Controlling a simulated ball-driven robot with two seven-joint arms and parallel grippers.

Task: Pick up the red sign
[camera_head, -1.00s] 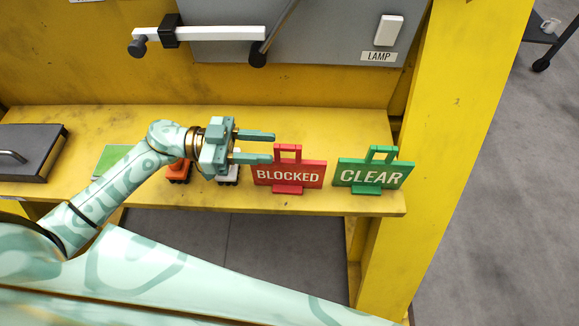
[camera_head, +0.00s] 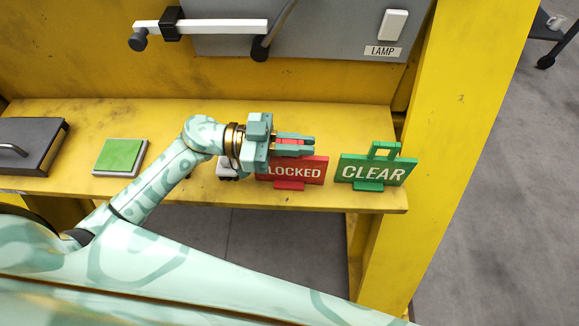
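The red sign (camera_head: 309,171) stands upright on the yellow shelf (camera_head: 365,200), its lettering partly covered at the left by my gripper. My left gripper (camera_head: 304,145) is at the sign's top handle, with one finger on the far side and one on the near side. A bit of red shows between the fingers. The gap is narrow, and I cannot tell whether they press on the handle. My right gripper is not in view.
A green CLEAR sign (camera_head: 374,172) stands just right of the red one. A small white object (camera_head: 227,168) is partly hidden by my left wrist. A green pad (camera_head: 120,155) and a dark box (camera_head: 28,146) lie farther left. A lamp switch panel (camera_head: 330,25) is above.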

